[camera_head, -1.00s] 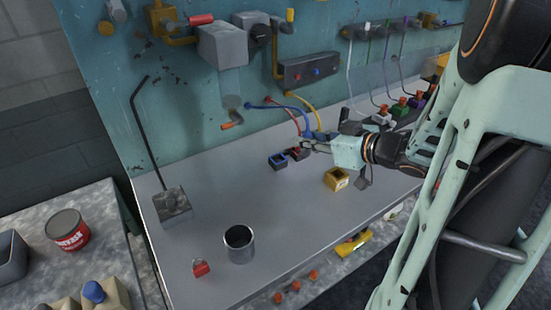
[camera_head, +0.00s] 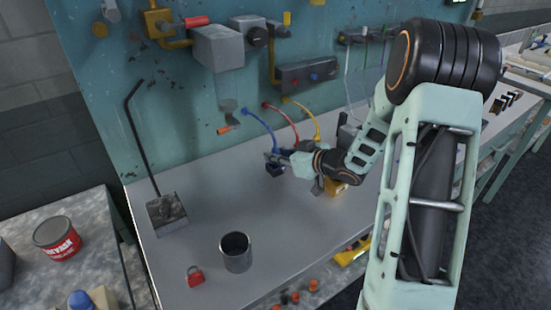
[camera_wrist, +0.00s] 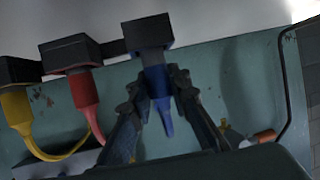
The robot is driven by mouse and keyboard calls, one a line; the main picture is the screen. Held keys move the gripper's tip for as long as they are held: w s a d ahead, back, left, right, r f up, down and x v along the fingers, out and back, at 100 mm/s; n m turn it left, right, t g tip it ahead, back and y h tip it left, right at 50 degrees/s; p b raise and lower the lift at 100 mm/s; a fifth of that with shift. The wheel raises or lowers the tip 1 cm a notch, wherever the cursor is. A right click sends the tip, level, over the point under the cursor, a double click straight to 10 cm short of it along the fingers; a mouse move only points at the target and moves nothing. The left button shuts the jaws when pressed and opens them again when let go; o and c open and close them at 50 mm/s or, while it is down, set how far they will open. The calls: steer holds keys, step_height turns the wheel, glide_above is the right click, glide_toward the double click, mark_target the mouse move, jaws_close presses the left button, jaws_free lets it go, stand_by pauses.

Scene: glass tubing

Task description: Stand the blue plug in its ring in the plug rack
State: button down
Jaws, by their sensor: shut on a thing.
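My gripper (camera_wrist: 160,95) is shut on the blue plug (camera_wrist: 157,85) in the wrist view, which looks upside down. The plug's tapered cable end points down in that picture, its other end meeting the dark blue-edged ring (camera_wrist: 148,32). The plug looks upright and in line with the ring; how deep it sits cannot be told. In the head view my gripper (camera_head: 285,157) is at the blue ring (camera_head: 275,169), and the blue cable (camera_head: 264,123) runs down to it. My wrist hides the rest of the plug rack there.
A red plug (camera_wrist: 85,92) and a yellow plug (camera_wrist: 17,108) stand at neighbouring rings, close beside my fingers. A yellow box (camera_head: 335,188) sits under my wrist.

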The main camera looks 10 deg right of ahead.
steer(key=shift+f, duration=0.4)
steer(key=shift+f, duration=0.2)
steer(key=c, duration=1.8)
jaws_free()
steer(key=shift+r, duration=0.2)
steer(key=shift+s+d+r, duration=0.15)
steer(key=shift+s+d, duration=0.05)
steer(key=shift+d, duration=0.05)
steer(key=p+v, duration=0.1)
steer(key=v, duration=1)
steer(key=shift+s+d, duration=0.1)
steer(key=shift+s, duration=0.05)
